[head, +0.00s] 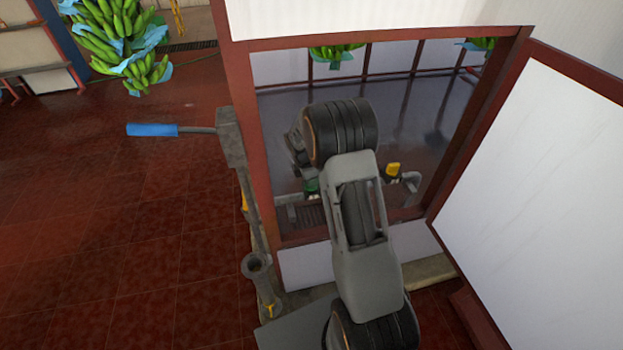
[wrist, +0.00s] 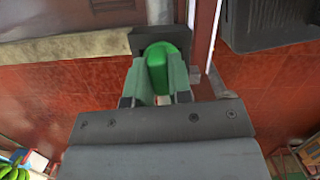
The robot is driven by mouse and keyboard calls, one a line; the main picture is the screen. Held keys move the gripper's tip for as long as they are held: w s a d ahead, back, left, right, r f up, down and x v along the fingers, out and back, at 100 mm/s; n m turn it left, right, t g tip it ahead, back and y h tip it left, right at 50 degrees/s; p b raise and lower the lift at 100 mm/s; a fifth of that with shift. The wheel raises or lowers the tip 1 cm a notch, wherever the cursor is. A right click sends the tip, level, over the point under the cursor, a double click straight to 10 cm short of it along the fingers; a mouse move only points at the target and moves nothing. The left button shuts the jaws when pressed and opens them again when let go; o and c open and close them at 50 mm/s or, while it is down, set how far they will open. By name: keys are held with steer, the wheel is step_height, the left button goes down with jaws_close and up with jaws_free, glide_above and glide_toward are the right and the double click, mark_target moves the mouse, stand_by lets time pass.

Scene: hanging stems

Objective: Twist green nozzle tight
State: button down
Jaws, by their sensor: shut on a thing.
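The green nozzle (wrist: 162,66) is a rounded green piece near the top middle of the wrist view. My gripper (wrist: 160,84) is shut on it, with one finger on each side. A dark grey block (wrist: 146,38) sits just behind the nozzle, at the end of a grey pipe. In the head view a small bit of green (head: 311,187) shows beside my arm, by the window opening. My arm hides most of that spot and the gripper's fingers there. I cannot tell how tight the nozzle is.
A red frame (head: 262,190) surrounds the opening. A yellow-topped fitting (head: 393,169) stands right of my arm. A blue-handled lever (head: 152,130) sticks out left. Green banana bunches (head: 115,40) hang at upper left. The red tiled floor (head: 120,220) is clear at left.

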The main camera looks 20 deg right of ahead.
steer(key=c, duration=0.5)
jaws_free()
steer(key=shift+r+p, duration=3.4)
steer(key=shift+r, duration=0.85)
